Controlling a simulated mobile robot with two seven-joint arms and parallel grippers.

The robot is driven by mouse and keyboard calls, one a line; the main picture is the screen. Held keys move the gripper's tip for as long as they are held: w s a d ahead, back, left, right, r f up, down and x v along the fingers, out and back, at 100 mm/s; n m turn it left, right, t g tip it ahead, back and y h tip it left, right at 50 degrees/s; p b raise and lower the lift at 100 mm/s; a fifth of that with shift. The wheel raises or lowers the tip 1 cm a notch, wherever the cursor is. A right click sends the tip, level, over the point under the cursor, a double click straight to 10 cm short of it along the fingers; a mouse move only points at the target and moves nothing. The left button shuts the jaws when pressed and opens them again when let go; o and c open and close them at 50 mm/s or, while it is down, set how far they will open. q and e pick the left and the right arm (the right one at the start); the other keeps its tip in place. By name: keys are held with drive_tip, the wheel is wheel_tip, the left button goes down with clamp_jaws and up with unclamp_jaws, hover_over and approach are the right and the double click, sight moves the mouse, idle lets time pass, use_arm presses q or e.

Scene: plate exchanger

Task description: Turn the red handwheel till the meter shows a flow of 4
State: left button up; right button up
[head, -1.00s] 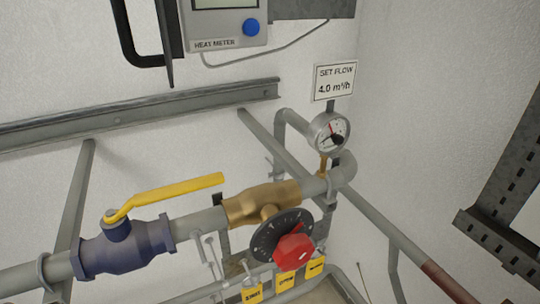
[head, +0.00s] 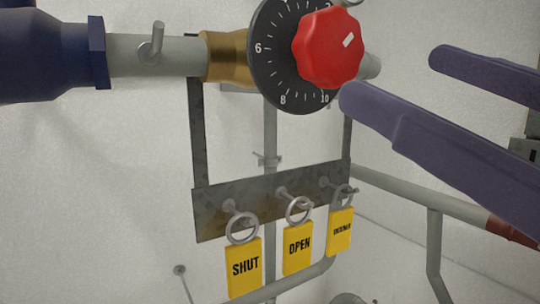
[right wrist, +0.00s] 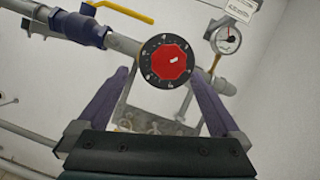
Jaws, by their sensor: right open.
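The red handwheel (head: 330,48) is lobed, with a white mark on its face pointing up and right. It sits before a black dial (head: 268,65) whose readable numbers include 6, 8 and 10. My right gripper (head: 392,75) is open, its two purple fingers reaching in from the right. The lower fingertip is close to the wheel's lower right edge; I cannot tell if it touches. In the right wrist view the wheel (right wrist: 167,64) appears ahead, between the open fingers. The heat meter's display is out of view. My left gripper is not in view.
Yellow tags (head: 298,248) hang from rings on a grey bracket (head: 270,205) below the wheel. A blue valve body (head: 45,55) is on the pipe at left. The right wrist view shows a round gauge (right wrist: 227,40) and a yellow lever (right wrist: 122,10).

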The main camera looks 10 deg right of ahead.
sight(342, 53)
drive_tip(key=w+r+m+p, duration=0.1)
drive_tip(key=w, duration=0.1)
drive_tip(key=w+a+m+p, duration=0.1)
drive_tip(key=w, duration=0.2)
drive_tip(key=w+r+t+h, duration=0.1)
drive_tip(key=w, duration=0.1)
drive_tip(key=shift+w+a+r+m+p, duration=0.2)
drive_tip(key=shift+a+r+m+p, duration=0.15)
drive_tip(key=shift+m+p, duration=0.05)
drive_tip(key=shift+w+a+r, duration=0.1)
drive_tip(key=shift+w+a, duration=0.25)
drive_tip(key=shift+w, duration=0.4)
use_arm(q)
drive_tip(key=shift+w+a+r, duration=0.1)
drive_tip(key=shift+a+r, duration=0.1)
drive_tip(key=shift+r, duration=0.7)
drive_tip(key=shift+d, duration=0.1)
use_arm(e)
drive_tip(key=c, duration=1.2)
